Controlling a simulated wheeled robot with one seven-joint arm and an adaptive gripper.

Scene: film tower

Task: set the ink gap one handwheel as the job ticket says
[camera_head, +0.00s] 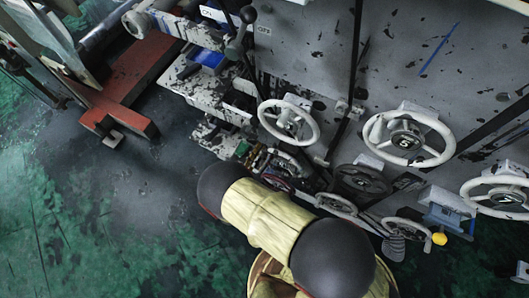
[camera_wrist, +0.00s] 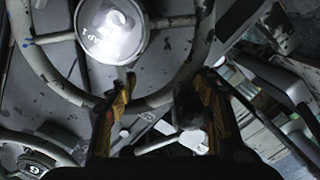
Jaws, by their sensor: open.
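In the wrist view, my gripper (camera_wrist: 163,82) is open, its two yellow-and-black fingers apart. A pale, chipped handwheel (camera_wrist: 38,62) fills the upper left. In the head view, my arm covers much of the lower middle and my gripper is hard to make out among the parts there. I cannot identify a job ticket in either view.
The head view shows more handwheels: white ones at upper middle (camera_head: 288,122), right (camera_head: 408,135) and far right (camera_head: 500,195), and a dark one (camera_head: 362,180). A lever with a dark knob (camera_head: 247,15) stands above. Green floor (camera_head: 60,220) is open at left.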

